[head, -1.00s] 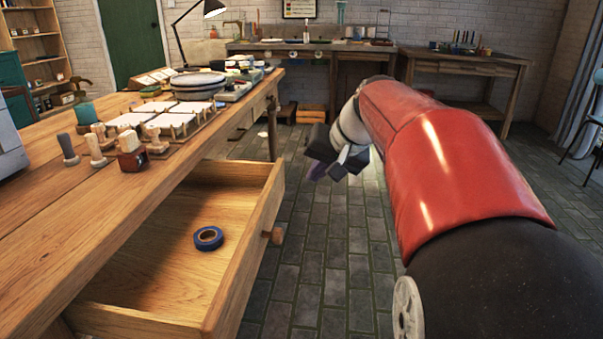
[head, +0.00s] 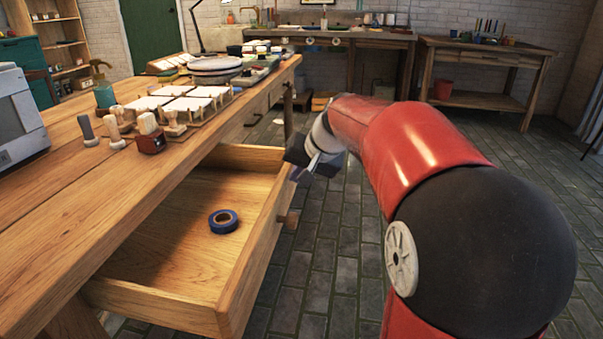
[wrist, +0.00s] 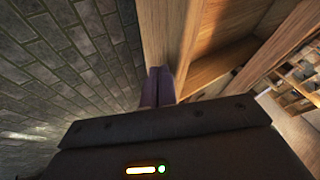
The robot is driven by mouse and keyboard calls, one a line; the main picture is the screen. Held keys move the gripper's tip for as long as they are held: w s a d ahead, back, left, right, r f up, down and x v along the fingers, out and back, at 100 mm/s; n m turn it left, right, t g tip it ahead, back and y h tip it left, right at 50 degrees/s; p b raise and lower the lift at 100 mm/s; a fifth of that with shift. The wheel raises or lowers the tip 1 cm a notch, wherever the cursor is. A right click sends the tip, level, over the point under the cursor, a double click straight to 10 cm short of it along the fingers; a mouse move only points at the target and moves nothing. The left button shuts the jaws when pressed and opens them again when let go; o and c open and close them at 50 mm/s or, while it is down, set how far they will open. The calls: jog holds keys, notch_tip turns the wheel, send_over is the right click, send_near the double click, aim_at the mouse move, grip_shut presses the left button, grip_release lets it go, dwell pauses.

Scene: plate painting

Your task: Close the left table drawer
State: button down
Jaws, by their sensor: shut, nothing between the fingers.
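The left table drawer (head: 262,262) is pulled far out of the wooden table (head: 95,205). A roll of blue tape (head: 223,221) lies inside it. A round wooden knob (head: 289,219) is on the drawer's front panel. My gripper (head: 296,174) is at the far end of the drawer front in the head view, partly hidden by its own body. In the wrist view, the purple fingers (wrist: 158,88) are together and empty, close against the drawer's front panel (wrist: 160,35). I cannot tell whether they touch it.
White tiles (head: 185,100), wooden stamps and stacked plates (head: 215,66) stand on the table. Another closed drawer is farther along the table's side. The brick-patterned floor (head: 325,270) right of the drawer is clear. Workbenches (head: 480,60) stand at the back wall.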

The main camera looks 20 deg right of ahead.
jog(key=shift+a, duration=0.1)
jog(key=w+a+p, duration=0.2)
jog(key=w+a, duration=0.1)
jog(key=a, duration=0.3)
jog(key=w+a+p, duration=0.2)
jog(key=w+a, duration=0.2)
jog(key=a, duration=0.2)
jog(key=w+a+p, duration=0.2)
jog(key=w+a, duration=0.1)
jog(key=a, duration=0.3)
jog(key=shift+w, duration=0.25)
